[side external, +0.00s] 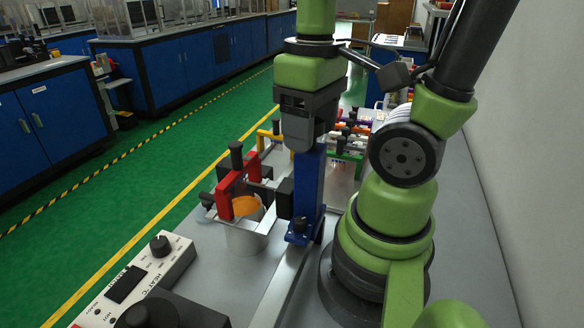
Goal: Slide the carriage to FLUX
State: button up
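A blue upright post (310,185) with a blue foot (298,238) stands at a silver rail (282,285); it looks like the carriage, though I cannot be sure. A black block (285,198) sits against its left side. My gripper (308,140) points down directly over the top of the post. The fingertips overlap the post's top in this view, so I cannot tell whether they hold it. No FLUX label is readable; my arm and the post hide part of the work area behind.
A metal cup (246,240) with orange contents and a red-handled frame (224,201) stand left of the post. A white heater box (140,281) with a black knob is at front left. Yellow (262,136) and green handles (347,157) stand behind. Bare bench lies at right.

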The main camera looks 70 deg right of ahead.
jog(key=n, duration=0.2)
jog(key=shift+s+d+f+n, duration=0.1)
jog(key=shift+s+d+n, duration=0.05)
jog(key=shift+d+n, duration=0.15)
jog(key=shift+a+r, duration=0.1)
jog(key=shift+r, duration=3.45)
jog(key=shift+a+f+t, duration=0.1)
jog(key=shift+a+t, duration=0.2)
jog(key=shift+w+a+m+t+y, duration=0.35)
jog(key=shift+a+m+t, duration=0.4)
jog(key=shift+t, duration=0.35)
jog(key=shift+w+a+m+t+y, duration=0.25)
jog(key=shift+w+a+m+t, duration=0.2)
jog(key=shift+a+m+t, duration=0.5)
jog(key=shift+w+a+m+t+y, duration=0.35)
jog(key=shift+a+t, duration=0.25)
jog(key=shift+t, duration=0.65)
